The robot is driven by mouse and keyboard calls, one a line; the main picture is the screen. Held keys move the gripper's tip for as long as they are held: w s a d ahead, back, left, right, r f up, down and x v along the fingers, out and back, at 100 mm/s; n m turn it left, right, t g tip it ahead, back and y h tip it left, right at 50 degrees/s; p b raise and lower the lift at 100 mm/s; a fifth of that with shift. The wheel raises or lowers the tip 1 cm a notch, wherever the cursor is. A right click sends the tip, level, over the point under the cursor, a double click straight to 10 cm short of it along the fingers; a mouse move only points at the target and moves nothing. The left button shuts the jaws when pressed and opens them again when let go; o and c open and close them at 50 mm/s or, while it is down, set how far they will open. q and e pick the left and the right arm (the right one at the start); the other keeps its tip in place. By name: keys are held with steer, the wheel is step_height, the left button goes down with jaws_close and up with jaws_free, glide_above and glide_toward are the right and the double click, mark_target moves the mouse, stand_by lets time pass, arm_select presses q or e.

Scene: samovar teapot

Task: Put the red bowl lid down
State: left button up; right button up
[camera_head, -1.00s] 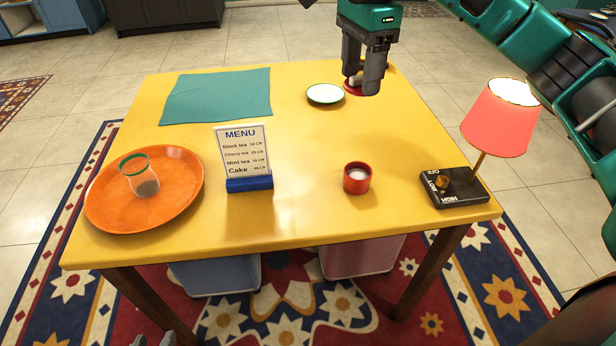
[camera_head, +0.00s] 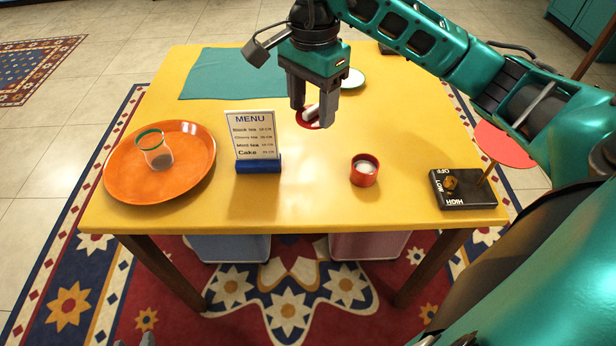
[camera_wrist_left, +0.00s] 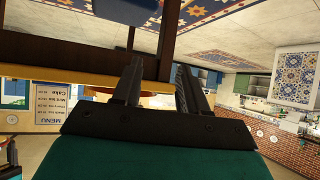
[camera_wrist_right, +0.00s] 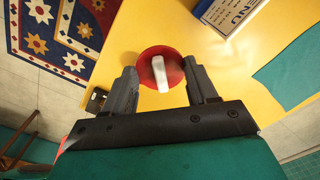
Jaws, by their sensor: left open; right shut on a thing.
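The red lid (camera_head: 303,122) with a pale bar handle is at my right gripper (camera_head: 314,112), above the yellow table (camera_head: 420,130), right of the menu stand. My right gripper is shut on the lid; the right wrist view shows the lid (camera_wrist_right: 150,55) with its handle between the fingertips (camera_wrist_right: 162,82). The head view does not clearly show the gap below the lid. The small red bowl (camera_head: 364,178), with something white inside, stands uncovered, right of and nearer than the lid. My left gripper (camera_wrist_left: 158,75) is open and empty, away from the table top.
The menu stand (camera_head: 257,166) is close left of my right gripper. An orange tray (camera_head: 190,180) holds a glass (camera_head: 155,150). A white saucer (camera_head: 354,79) and teal cloth (camera_head: 225,78) lie behind.

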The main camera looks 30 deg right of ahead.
steer(key=b, duration=0.2)
glide_above(311, 187)
step_height(311, 187, down, 13)
steer(key=shift+r, duration=0.1)
step_height(311, 187, down, 4)
steer(key=shift+f, duration=0.55)
arm_select(q)
steer(key=shift+w+d+f, duration=0.25)
steer(key=shift+w+d, duration=0.15)
steer(key=shift+d, duration=0.35)
arm_select(e)
steer(key=shift+f, duration=0.15)
arm_select(q)
steer(key=shift+f, duration=0.15)
arm_select(e)
steer(key=o, duration=1.1)
steer(key=shift+c, duration=0.2)
